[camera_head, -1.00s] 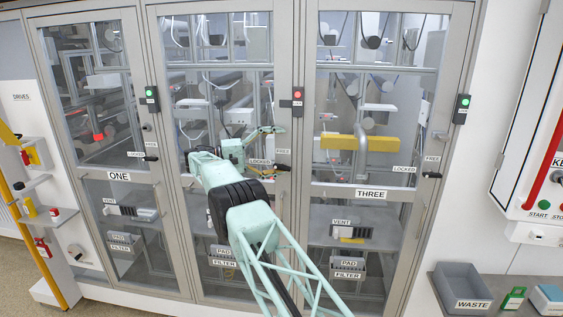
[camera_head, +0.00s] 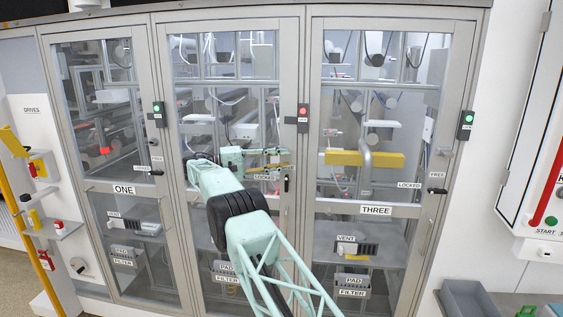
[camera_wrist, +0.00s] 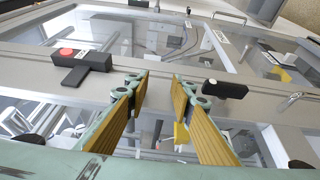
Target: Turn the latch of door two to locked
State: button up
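Door two (camera_head: 231,203) is the middle glass door. Its black latch handle (camera_head: 286,184) looks upright in the head view, just right of the LOCKED label (camera_head: 262,177); its FREE label cannot be made out. In the wrist view the black latch (camera_wrist: 225,89) lies to the right of the fingers. My gripper (camera_head: 287,160) is in front of door two, just above the latch. In the wrist view my gripper (camera_wrist: 160,80) is open, its yellow-padded fingers apart with nothing held between them.
A box with a red light (camera_head: 303,112) is on the frame above the latch; it also shows in the wrist view (camera_wrist: 75,62). A metal pull handle (camera_wrist: 285,103) lies beyond the latch. Door three's latch (camera_head: 437,190) lies level, and its light (camera_head: 467,118) is green.

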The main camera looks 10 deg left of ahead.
jog(key=s+r, duration=0.3)
jog(key=r, duration=0.4)
jog(key=s+r, duration=0.3)
jog(key=r, duration=0.4)
jog(key=shift+a, duration=0.15)
dwell(2.1)
jog(key=shift+p, duration=0.4)
jog(key=shift+w+f, duration=0.1)
dwell(0.4)
